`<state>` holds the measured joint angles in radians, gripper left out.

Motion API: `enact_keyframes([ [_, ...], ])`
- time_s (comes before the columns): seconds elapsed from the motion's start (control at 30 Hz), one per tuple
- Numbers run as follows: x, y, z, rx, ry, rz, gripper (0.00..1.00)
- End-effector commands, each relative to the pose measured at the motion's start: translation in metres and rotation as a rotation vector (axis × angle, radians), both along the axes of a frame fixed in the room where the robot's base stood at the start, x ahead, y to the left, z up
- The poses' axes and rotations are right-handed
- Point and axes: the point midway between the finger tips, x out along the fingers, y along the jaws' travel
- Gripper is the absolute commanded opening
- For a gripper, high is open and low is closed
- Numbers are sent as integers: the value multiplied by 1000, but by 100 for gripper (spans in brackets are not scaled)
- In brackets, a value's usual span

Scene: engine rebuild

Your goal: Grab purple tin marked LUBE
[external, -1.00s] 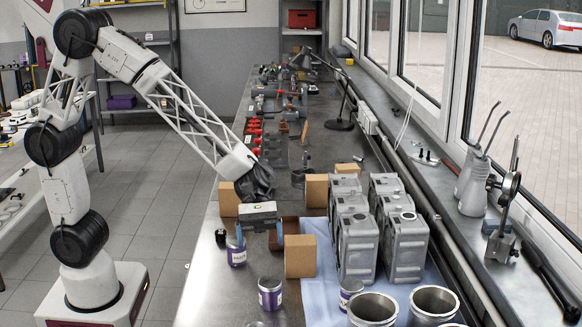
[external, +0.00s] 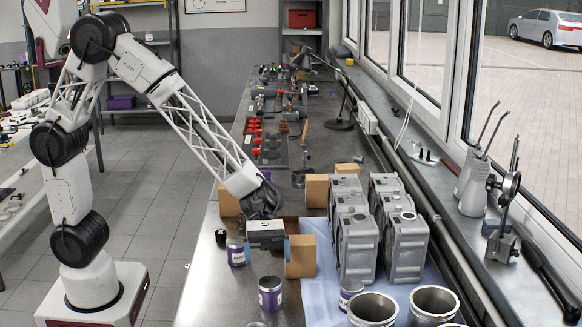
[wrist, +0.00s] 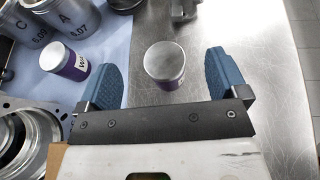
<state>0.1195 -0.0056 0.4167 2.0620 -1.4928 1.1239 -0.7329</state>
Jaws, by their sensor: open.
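A purple tin (external: 270,293) with a white label stands upright on the bench, in front of my gripper in the external view. In the wrist view a silver-lidded purple tin (wrist: 164,63), seemingly the same one, shows between and just beyond the fingertips. My gripper (external: 266,246) is open and empty; its blue fingers (wrist: 163,72) sit apart on either side of that tin. A second purple tin (external: 237,252) stands left of my gripper. A third (external: 350,290) stands on the blue cloth and also shows in the wrist view (wrist: 65,60). I cannot read LUBE on any label.
A cardboard box (external: 300,257) stands just right of my gripper. Grey engine parts (external: 357,245) and metal cylinders (external: 372,308) occupy the blue cloth (external: 318,295) to the right. The bare metal bench (external: 210,290) is clear at the front left.

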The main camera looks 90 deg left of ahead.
Motion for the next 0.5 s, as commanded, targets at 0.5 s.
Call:
enact_keyframes([
  [0.5, 0, 0, -34, 0, 0, 0, 92],
])
